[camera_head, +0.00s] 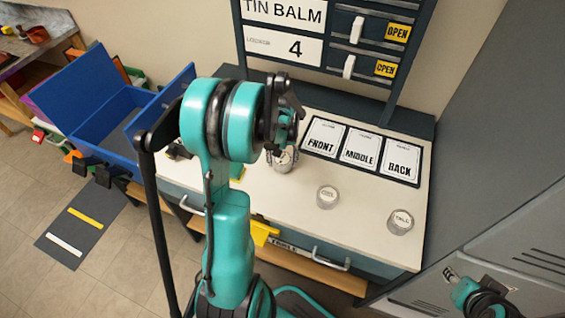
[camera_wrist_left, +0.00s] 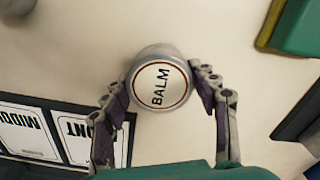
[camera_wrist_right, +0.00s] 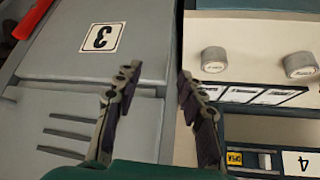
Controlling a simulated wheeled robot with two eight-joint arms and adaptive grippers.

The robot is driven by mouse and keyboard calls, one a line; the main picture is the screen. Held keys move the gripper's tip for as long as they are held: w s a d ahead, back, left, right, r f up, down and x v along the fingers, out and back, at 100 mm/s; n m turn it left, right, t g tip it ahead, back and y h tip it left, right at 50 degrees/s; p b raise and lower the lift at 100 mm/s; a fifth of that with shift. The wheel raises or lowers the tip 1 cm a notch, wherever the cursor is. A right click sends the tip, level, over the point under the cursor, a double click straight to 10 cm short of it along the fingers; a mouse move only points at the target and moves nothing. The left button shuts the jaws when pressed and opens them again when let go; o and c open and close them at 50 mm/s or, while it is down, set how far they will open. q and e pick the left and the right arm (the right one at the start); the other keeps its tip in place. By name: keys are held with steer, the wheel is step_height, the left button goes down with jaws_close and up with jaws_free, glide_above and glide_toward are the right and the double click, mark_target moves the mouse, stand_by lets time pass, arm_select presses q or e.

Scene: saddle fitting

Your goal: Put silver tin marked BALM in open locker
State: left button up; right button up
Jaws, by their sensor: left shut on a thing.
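The silver tin marked BALM (camera_wrist_left: 160,86) stands in my left gripper (camera_wrist_left: 165,95), whose fingers close on it from both sides. In the head view the tin (camera_head: 281,163) is at the white worktop, partly hidden by the left gripper (camera_head: 284,147); I cannot tell whether it touches the top. My right gripper (camera_wrist_right: 156,82) is open and empty in front of grey lockers. It also shows in the head view at the lower right (camera_head: 455,281). A locker door marked 3 (camera_wrist_right: 102,38) looks closed. A sign reads TIN BALM and 4 (camera_head: 285,45). No open locker is clearly visible.
Two other silver tins (camera_head: 327,197) (camera_head: 400,222) stand on the worktop (camera_head: 345,235). A tray with FRONT, MIDDLE and BACK cards (camera_head: 361,151) lies behind them. A blue bin (camera_head: 92,100) is at the left; grey lockers (camera_head: 515,240) are at the right.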

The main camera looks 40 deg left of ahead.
arm_select(q)
steer(key=shift+f, duration=0.15)
steer(key=shift+f, duration=0.1)
steer(key=o, duration=1.3)
